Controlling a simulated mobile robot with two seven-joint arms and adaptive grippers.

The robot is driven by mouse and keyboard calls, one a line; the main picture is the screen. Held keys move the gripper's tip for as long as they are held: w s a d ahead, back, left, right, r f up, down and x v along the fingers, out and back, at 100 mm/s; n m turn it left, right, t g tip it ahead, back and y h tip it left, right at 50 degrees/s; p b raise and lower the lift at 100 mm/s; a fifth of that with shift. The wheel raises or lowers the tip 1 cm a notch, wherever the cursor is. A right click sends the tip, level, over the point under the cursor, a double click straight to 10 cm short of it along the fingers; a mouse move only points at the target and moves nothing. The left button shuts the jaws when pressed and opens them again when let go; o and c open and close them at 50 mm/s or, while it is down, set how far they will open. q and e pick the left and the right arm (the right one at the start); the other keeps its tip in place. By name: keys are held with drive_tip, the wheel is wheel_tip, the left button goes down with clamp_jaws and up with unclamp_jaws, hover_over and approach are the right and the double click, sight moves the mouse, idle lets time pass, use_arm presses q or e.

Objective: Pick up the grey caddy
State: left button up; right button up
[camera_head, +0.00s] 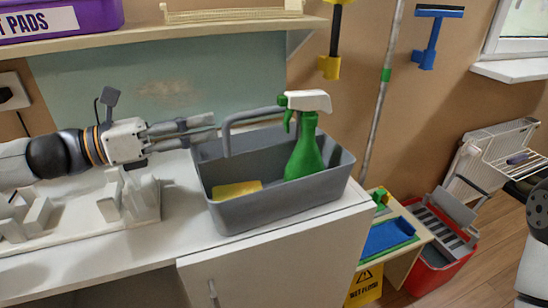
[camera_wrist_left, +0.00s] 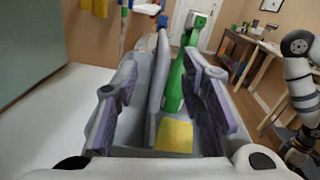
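The grey caddy (camera_head: 270,212) is an open tub on the white counter. My left gripper (camera_head: 214,127) points right at the near end of the handle. In the left wrist view, its two fingers (camera_wrist_left: 163,75) are spread, with the handle (camera_wrist_left: 155,95) between them and gaps on both sides. Part of my right arm shows at the right edge; its gripper is not visible.
A white rack (camera_head: 130,200) stands on the counter under my left arm. A shelf (camera_head: 150,32) with a purple box (camera_head: 60,18) is above. Right of the counter are a low wooden stand (camera_head: 405,255), a red bin (camera_head: 440,270) and a yellow sign (camera_head: 364,287).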

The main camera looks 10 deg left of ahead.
sight(255, 113)
use_arm(q)
drive_tip(key=d, duration=0.1)
drive_tip(key=w+d+b, duration=0.1)
drive_tip(key=d+f, duration=0.1)
drive_tip(key=shift+w+d+f+b, duration=0.1)
drive_tip(key=shift+w+d+b, duration=0.1)
drive_tip(key=shift+w+b, duration=0.15)
drive_tip(key=x, duration=0.2)
drive_tip(key=b+x, duration=0.1)
drive_tip(key=x, duration=0.1)
drive_tip(key=b+x, duration=0.1)
drive_tip(key=x, duration=0.1)
drive_tip(key=shift+w+d+r, duration=0.15)
drive_tip(key=shift+w+r, duration=0.05)
drive_tip(key=shift+r, duration=0.15)
drive_tip(key=shift+w+d+r, duration=0.1)
drive_tip(key=shift+d+r, duration=0.05)
drive_tip(key=shift+r, duration=0.2)
drive_tip(key=shift+c, duration=0.2)
clamp_jaws()
use_arm(e)
drive_tip(key=s+f+g, duration=0.2)
drive_tip(key=s+f, duration=0.2)
drive_tip(key=s, duration=0.1)
drive_tip(key=shift+s+f, duration=0.25)
use_arm(q)
drive_tip(key=shift+r, duration=0.1)
